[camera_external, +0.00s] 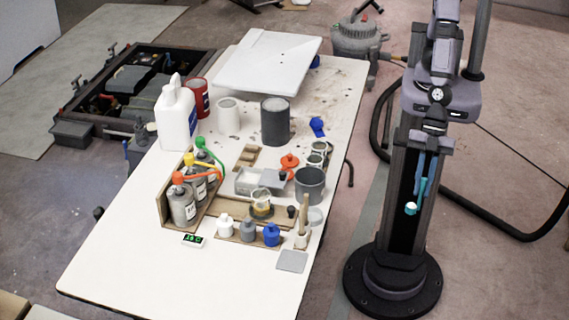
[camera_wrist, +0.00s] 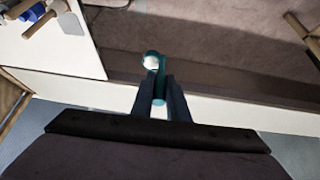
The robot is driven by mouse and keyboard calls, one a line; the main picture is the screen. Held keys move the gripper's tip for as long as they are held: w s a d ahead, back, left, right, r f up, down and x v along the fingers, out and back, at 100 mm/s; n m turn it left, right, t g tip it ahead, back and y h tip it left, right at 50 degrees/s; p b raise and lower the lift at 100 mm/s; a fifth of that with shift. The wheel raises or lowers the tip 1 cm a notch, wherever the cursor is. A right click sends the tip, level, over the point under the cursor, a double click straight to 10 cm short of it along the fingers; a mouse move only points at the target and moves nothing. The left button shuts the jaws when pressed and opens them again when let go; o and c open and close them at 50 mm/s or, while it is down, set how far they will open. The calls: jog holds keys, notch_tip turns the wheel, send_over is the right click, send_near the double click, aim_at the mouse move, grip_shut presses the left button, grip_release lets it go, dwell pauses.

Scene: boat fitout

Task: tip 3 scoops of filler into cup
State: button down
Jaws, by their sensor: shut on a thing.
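My gripper (camera_external: 424,160) is at the right, in front of the arm's column and off the table's right side. It points down and is shut on a teal scoop (camera_external: 423,187). The scoop's bowl holds a white heap of filler (camera_external: 411,208). In the wrist view the scoop (camera_wrist: 161,87) sits between the two dark fingers, and the white filler (camera_wrist: 151,61) shows at its far end. A small clear cup (camera_external: 261,197) with amber contents stands upright on the table, well left of my gripper. Which container the filler came from, I cannot tell.
The white table (camera_external: 120,255) carries a bottle rack (camera_external: 188,200), a grey pot (camera_external: 310,185), a white jug (camera_external: 176,115), a dark can (camera_external: 275,122) and several small capped bottles. A green-lit display (camera_external: 192,240) lies at the front. The table's front left is clear.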

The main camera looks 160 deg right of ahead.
jog(key=shift+d, duration=0.15)
jog(key=s+d+r, duration=0.2)
jog(key=s+d, duration=0.1)
jog(key=d, duration=0.4)
jog(key=w+d+f+m+h+b, duration=0.15)
jog(key=d+b, duration=0.45)
jog(key=d, duration=0.7)
jog(key=w+d+f+m+b, duration=0.25)
jog(key=d+b, duration=0.45)
jog(key=d, duration=0.6)
jog(key=s+d+f+p, duration=0.1)
jog(key=s+d+f, duration=0.2)
jog(key=d, duration=0.2)
jog(key=s+d+f+m+g+h+p, duration=0.1)
jog(key=s+d+f, duration=0.2)
jog(key=d, duration=0.3)
jog(key=shift+s+d+f+m, duration=0.25)
jog(key=shift+s+f+m, duration=0.05)
jog(key=shift+s+f, duration=0.1)
jog(key=shift+s+d+f+b, duration=0.15)
jog(key=shift+d+b, duration=0.05)
jog(key=shift+b, duration=0.7)
jog(key=shift+s+d+t+y+b, duration=0.1)
jog(key=shift+t+y+b, duration=0.15)
jog(key=shift+t+b, duration=0.25)
